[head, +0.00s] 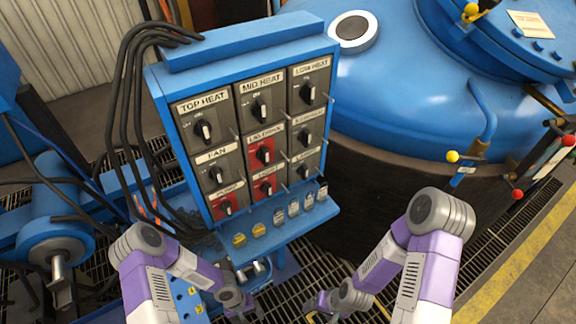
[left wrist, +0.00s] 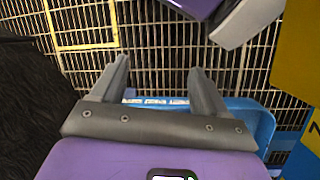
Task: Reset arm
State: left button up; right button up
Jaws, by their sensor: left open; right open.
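My left arm, purple and grey, comes in at the lower left in the head view, and its gripper (head: 243,312) is low beneath the control panel, small and partly cut off by the bottom edge. In the left wrist view my left gripper (left wrist: 160,78) has two grey fingers spread apart with nothing between them, over a metal grating. My right arm comes in at the lower right, bent at the elbow, and its gripper (head: 314,306) is near the bottom centre, open, apart from the panel. A purple and grey arm part of mine also shows at the top of the left wrist view.
A blue control panel (head: 332,46) with labelled black knobs and a lower shelf stands ahead. Black cables (head: 127,90) hang at its left. A large blue furnace vessel (head: 400,85) is at the upper right. Grated floor (head: 308,262) lies below, with a yellow line (head: 530,250) at right.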

pick_arm(q)
jog(key=d+r+t+h+p, duration=0.1)
jog(key=d+r+t+p, duration=0.2)
jog(key=r, duration=1.2)
jog(key=shift+s+d+r+m, duration=0.3)
jog(key=shift+d+r+m, duration=0.05)
jog(key=shift+m, duration=0.05)
